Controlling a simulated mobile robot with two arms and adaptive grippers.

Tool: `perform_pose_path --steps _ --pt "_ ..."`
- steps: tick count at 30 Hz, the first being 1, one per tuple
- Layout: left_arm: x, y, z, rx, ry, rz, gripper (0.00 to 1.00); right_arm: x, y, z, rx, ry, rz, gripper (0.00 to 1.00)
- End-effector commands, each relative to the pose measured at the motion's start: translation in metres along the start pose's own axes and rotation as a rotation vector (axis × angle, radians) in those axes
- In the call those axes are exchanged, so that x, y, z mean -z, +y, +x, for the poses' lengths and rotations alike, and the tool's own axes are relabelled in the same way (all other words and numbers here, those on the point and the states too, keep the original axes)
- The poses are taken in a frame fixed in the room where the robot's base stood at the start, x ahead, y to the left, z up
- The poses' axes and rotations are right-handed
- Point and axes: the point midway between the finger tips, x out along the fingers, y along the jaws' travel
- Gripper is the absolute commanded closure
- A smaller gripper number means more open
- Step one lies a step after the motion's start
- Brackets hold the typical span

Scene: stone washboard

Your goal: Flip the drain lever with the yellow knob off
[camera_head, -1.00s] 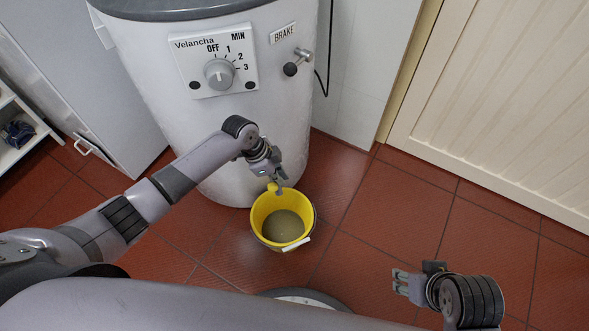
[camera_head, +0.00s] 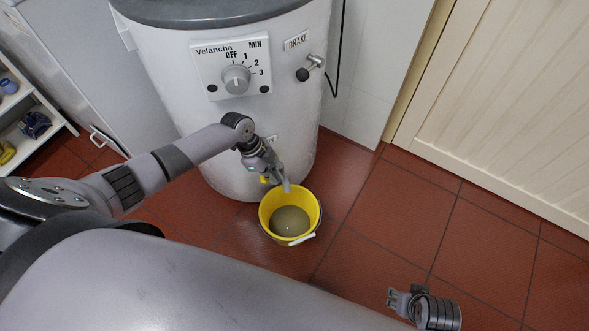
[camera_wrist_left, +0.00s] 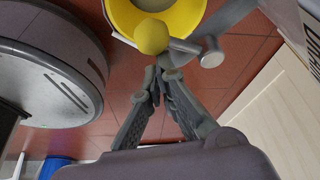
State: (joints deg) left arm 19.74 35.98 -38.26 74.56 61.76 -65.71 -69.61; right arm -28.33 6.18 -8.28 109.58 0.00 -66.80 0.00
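The drain lever's yellow knob (camera_head: 264,180) shows low on the front of the white washing drum, just left of my left gripper (camera_head: 279,180). In the left wrist view the knob (camera_wrist_left: 152,36) is a round yellow ball just beyond my fingertips (camera_wrist_left: 161,77). A thin grey rod joins it to the grey drain pipe (camera_wrist_left: 210,52). My left fingers converge with their tips together and appear to hold nothing. Whether they touch the lever cannot be told. My right gripper (camera_head: 397,300) is at the lower right, away from the drum; its finger gap is unclear.
A yellow bucket (camera_head: 267,213) with murky liquid stands on the red tiles below the drain. The drum carries a dial (camera_head: 236,79) and a brake lever (camera_head: 311,67). A cream wooden panel (camera_head: 510,110) stands at right. Tiles right of the bucket are clear.

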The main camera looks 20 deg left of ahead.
Motion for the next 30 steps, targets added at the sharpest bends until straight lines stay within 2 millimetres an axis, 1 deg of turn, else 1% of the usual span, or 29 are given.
perform_pose_path --steps 3,12,30 --pt "-0.007 0.000 -0.002 -0.002 -0.002 -0.002 1.00 -0.001 0.000 0.003 0.001 -0.001 0.000 0.60" --pt "-0.016 -0.003 -0.005 -0.001 -0.003 0.000 1.00 -0.002 -0.001 0.005 0.001 -0.002 0.000 0.60" --pt "-0.024 -0.007 -0.009 0.003 -0.010 -0.003 1.00 0.001 -0.001 0.002 0.001 0.004 0.000 0.60"
